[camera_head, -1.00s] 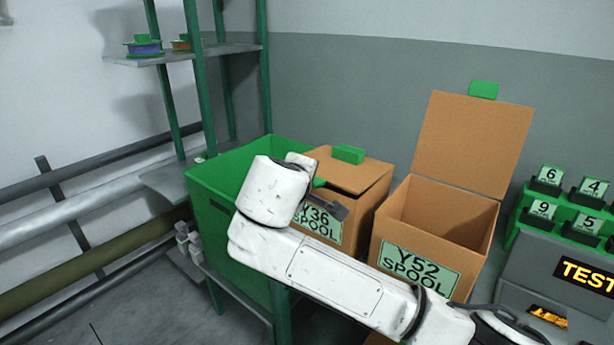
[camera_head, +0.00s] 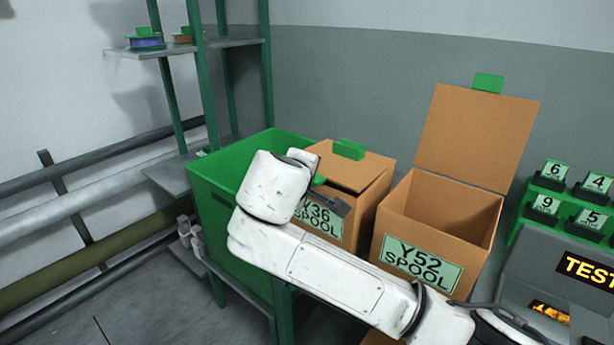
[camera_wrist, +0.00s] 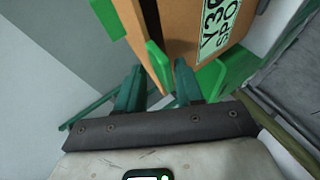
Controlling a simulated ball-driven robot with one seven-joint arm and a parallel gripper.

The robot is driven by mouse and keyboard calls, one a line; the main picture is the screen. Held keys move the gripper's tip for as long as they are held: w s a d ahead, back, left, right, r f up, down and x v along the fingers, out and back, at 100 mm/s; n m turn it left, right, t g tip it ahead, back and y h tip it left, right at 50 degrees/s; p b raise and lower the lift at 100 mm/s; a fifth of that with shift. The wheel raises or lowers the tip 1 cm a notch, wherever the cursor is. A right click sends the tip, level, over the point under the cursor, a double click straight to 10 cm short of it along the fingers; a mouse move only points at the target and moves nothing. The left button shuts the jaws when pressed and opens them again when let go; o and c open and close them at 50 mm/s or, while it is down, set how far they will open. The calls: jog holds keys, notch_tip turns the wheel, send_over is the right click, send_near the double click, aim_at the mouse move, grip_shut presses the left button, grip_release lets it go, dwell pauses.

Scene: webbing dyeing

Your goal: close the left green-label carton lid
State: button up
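The left carton (camera_head: 363,216) is brown with a green "Y36 SPOOL" label (camera_head: 319,217). Its lid (camera_head: 350,168) is tilted, lying low over the top, with a gap along its right side. The carton label (camera_wrist: 219,25) also shows in the wrist view. My gripper (camera_wrist: 158,68) has its two green fingers apart, near the carton's edge, with a green piece between or behind them. I cannot tell whether they touch the carton. In the head view my arm hides the carton's lower left part.
The right carton (camera_head: 442,217), labelled "Y52 SPOOL", has its lid (camera_head: 476,138) standing open. A green bin (camera_head: 235,160) is left of the left carton. A green shelf rack (camera_head: 200,75) stands behind. A grey console (camera_head: 560,275) and number tags (camera_head: 545,203) are at right.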

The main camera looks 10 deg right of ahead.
jog(key=v, duration=1)
jog(key=shift+s, duration=0.1)
